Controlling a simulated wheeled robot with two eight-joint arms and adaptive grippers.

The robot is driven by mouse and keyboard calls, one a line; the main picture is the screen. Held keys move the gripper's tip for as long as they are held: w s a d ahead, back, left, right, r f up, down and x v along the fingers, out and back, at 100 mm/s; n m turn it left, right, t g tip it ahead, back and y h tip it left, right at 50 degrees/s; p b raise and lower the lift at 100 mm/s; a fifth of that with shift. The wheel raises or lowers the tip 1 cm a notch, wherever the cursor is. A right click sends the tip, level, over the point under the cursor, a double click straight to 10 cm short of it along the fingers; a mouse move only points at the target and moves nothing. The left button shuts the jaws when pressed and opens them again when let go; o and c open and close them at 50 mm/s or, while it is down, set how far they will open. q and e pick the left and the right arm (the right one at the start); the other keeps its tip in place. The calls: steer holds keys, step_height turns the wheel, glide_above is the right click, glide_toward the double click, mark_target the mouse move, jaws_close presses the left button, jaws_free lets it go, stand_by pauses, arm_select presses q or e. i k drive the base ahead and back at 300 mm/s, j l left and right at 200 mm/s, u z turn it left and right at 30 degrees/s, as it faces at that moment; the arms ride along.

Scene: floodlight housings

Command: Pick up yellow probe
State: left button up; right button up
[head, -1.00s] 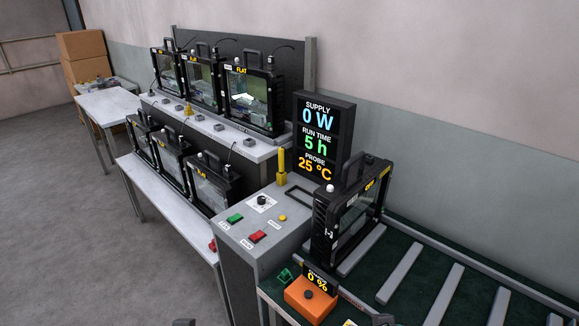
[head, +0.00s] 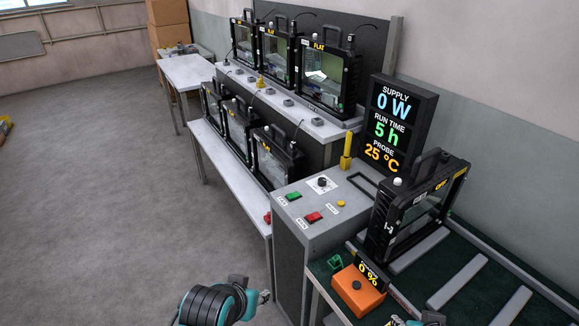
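The yellow probe (head: 346,151) stands upright at the back of the grey console, just left of the display board. My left gripper (head: 264,297) is low at the bottom of the head view, in front of the console and well below and left of the probe. It is small and seen from an angle, so its fingers cannot be read as open or shut. Only a sliver of my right gripper (head: 412,322) shows at the bottom edge, below the orange box. Its fingers are mostly cut off. Neither gripper is near the probe.
The grey console (head: 290,222) carries green and red buttons and a knob. A black display board (head: 402,118) stands behind it. A floodlight housing (head: 418,208) and an orange box (head: 358,290) sit to the right. Racks of housings stand behind left.

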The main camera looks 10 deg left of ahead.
mark_target(349, 136)
steer(key=z, duration=0.45)
steer(key=i+j+z, duration=0.15)
steer(key=j+z, duration=0.45)
steer(key=i+j+z, duration=0.1)
steer(key=j+z, duration=0.2)
steer(key=j, duration=0.25)
